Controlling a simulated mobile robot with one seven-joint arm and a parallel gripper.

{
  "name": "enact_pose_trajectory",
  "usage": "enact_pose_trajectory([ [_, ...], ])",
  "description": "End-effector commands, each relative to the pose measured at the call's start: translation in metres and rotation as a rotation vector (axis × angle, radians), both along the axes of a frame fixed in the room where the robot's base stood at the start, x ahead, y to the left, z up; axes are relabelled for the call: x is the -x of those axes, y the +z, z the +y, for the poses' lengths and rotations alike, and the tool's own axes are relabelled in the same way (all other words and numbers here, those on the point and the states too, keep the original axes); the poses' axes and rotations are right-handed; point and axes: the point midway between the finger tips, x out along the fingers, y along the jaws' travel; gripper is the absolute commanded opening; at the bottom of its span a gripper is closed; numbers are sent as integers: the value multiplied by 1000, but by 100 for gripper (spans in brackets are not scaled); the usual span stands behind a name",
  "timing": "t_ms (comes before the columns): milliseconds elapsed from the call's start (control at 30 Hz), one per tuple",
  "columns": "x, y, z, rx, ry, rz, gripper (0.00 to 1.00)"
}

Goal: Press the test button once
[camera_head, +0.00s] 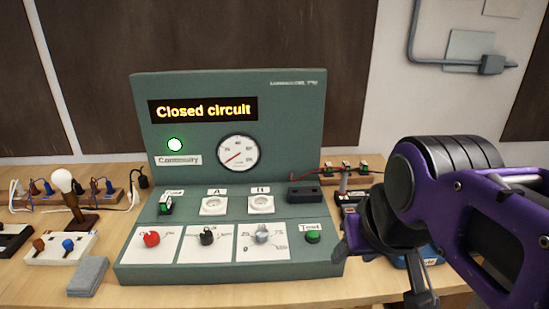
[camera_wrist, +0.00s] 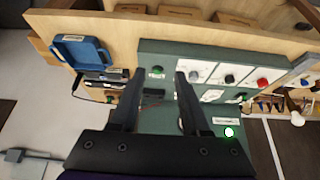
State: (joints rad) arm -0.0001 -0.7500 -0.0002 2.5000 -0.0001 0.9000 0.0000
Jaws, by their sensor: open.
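The test button (camera_head: 312,237) is a green round button under a "Test" label, at the right end of the green tester's (camera_head: 290,105) sloping front. The tester's display (camera_head: 203,109) reads "Closed circuit", and a green lamp (camera_head: 175,145) above the "Continuity" label is lit. My gripper (camera_head: 383,270) is open and empty, right of the button in the head view. In the wrist view, my gripper's (camera_wrist: 158,74) two fingers are spread, and the button (camera_wrist: 157,71) shows in the gap between their tips. I cannot tell the height between them; no contact is visible.
A red knob (camera_head: 151,239), a black knob (camera_head: 207,236) and a grey dial (camera_head: 262,234) line the tester's front. A blue case (camera_wrist: 82,50) lies beside the tester. A bulb on a stand (camera_head: 63,182) and a grey block (camera_head: 88,275) are at the left.

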Motion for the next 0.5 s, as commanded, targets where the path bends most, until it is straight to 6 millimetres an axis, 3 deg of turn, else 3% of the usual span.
enact_pose_trajectory([
  [33, 0, 0, 0, 0, 0, 0, 35],
  [233, 0, 0, 0, 0, 0, 0, 0],
  [500, 0, 0, 0, 0, 0, 0, 0],
])
